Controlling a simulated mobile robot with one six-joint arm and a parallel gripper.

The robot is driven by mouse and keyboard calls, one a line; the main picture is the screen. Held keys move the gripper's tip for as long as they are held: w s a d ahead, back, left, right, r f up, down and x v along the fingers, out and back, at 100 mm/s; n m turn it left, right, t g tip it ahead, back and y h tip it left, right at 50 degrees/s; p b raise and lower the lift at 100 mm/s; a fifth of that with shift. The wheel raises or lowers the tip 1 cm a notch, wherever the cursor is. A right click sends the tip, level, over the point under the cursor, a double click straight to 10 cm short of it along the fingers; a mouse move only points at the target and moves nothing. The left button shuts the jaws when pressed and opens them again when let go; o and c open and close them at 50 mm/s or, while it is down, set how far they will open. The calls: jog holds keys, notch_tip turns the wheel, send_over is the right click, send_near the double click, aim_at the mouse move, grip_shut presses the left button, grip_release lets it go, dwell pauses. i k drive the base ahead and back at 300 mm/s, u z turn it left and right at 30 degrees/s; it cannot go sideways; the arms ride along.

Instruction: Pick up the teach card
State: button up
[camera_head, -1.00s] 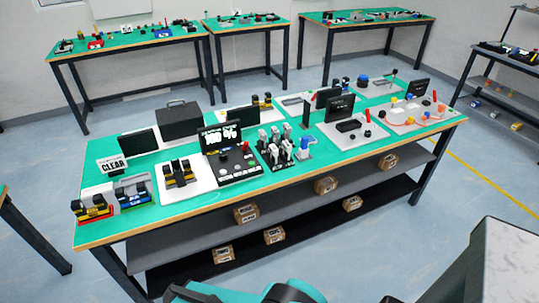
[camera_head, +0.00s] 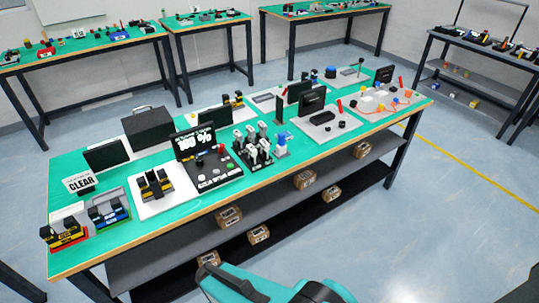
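No card clearly marked as the teach card can be made out. A small white card reading "CLEAR" (camera_head: 81,182) stands upright at the left of the green-topped table (camera_head: 215,205). A black screen reading "100 %" (camera_head: 195,141) stands behind a black button panel (camera_head: 217,172) at the table's middle. Whether any of these is the teach card I cannot tell. My teal and dark arm shows at the bottom edge, in front of the table. My gripper is not in view.
Black-and-yellow devices (camera_head: 108,213) crowd the left end, grey-and-white upright pieces (camera_head: 258,150) the middle, and a dark screen (camera_head: 312,101) the right. Brown boxes (camera_head: 229,217) sit on the shelves below. More benches (camera_head: 92,53) line the back. Floor right of the table is open.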

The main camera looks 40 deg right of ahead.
aim_at(252, 150)
jog(key=z, duration=4.3)
jog(key=i, duration=0.1)
jog(key=u, duration=3.1)
jog(key=k, duration=0.95)
jog(key=u, duration=0.2)
jog(key=i, duration=0.85)
